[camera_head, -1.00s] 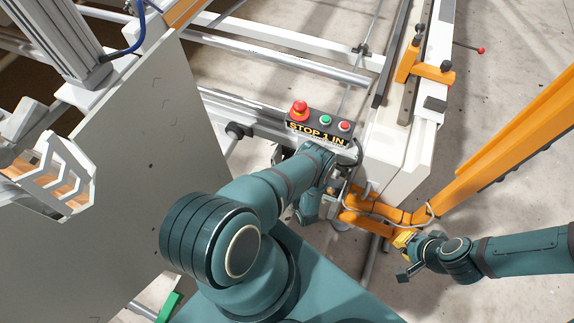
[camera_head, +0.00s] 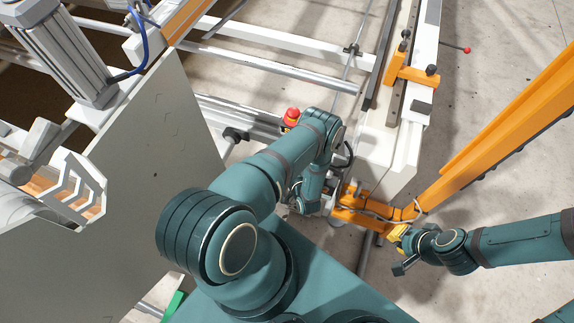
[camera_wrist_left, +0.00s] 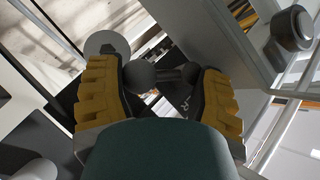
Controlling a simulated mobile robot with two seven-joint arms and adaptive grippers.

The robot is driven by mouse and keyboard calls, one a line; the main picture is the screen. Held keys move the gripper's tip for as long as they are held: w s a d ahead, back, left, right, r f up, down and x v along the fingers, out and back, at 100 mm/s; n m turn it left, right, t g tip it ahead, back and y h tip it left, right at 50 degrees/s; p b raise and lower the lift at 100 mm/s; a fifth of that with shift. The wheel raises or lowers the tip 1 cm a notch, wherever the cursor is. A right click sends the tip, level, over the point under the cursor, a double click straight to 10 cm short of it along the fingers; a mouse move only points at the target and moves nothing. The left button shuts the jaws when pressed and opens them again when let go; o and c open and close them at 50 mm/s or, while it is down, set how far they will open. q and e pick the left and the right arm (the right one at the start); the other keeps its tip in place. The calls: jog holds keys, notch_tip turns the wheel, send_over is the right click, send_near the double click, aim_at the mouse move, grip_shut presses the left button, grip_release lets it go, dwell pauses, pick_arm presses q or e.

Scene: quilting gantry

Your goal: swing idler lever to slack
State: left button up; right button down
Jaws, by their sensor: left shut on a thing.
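In the left wrist view, the two yellow-padded fingers of my left gripper (camera_wrist_left: 160,98) are shut around a dark grey lever with a rounded knob (camera_wrist_left: 140,76). The lever's far end and its pivot are not clear. In the head view the left gripper is hidden beneath my own left forearm, at the end of the white machine frame. My right gripper (camera_head: 397,250) is at lower right, close to the orange arm's base. One yellow pad shows, but its opening is unclear and I see nothing held in it.
A red stop button (camera_head: 291,117) shows beside my left arm, which covers most of its panel. A large grey plate (camera_head: 150,190) stands at left. An orange beam (camera_head: 500,120) slants across the right. Bare concrete floor (camera_head: 490,85) shows behind it.

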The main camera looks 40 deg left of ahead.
pick_arm(q)
jog(key=shift+w+r+n+h+p, duration=0.4)
jog(key=shift+r+n+h+p, duration=0.1)
jog(key=shift+h, duration=0.1)
dwell(0.3)
jog(key=o, duration=1.2)
jog(key=shift+f, duration=0.15)
jog(key=shift+c, duration=0.2)
jog(key=shift+s, duration=0.1)
jog(key=shift+s+d+h, duration=0.15)
jog(key=shift+d+h, duration=0.05)
jog(key=shift+h, duration=0.1)
jog(key=v, duration=1.1)
jog(key=shift+d, duration=0.2)
